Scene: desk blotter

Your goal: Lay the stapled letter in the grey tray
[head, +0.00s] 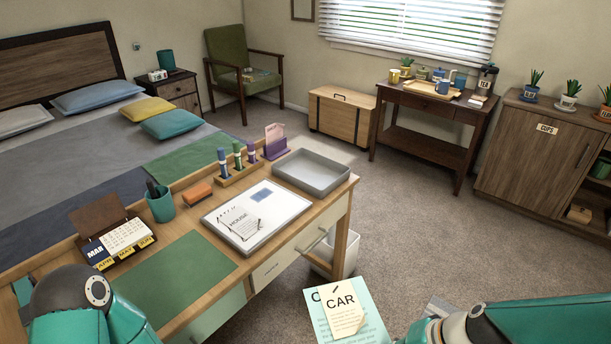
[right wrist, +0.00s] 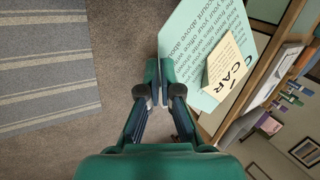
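The stapled letter is a pale teal printed sheet (head: 374,322) with a cream slip reading "CAR" (head: 342,308) fixed on it. It hangs in the air off the desk's near right side. In the right wrist view the sheet (right wrist: 196,40) lies between my right gripper's fingertips (right wrist: 158,84), which are closed on its edge. The grey tray (head: 342,187) stands empty on the desk's far right corner, beyond the letter. My left arm shows at the lower left of the head view, but its gripper does not show.
A grey-rimmed white board (head: 285,213) with a "HOUSE" slip (head: 240,222) lies in front of the tray. Marker stand (head: 238,172), purple holder (head: 275,149), orange block (head: 198,194), green cup (head: 161,206) and calendar (head: 125,237) line the desk. A white bin (head: 343,256) stands below.

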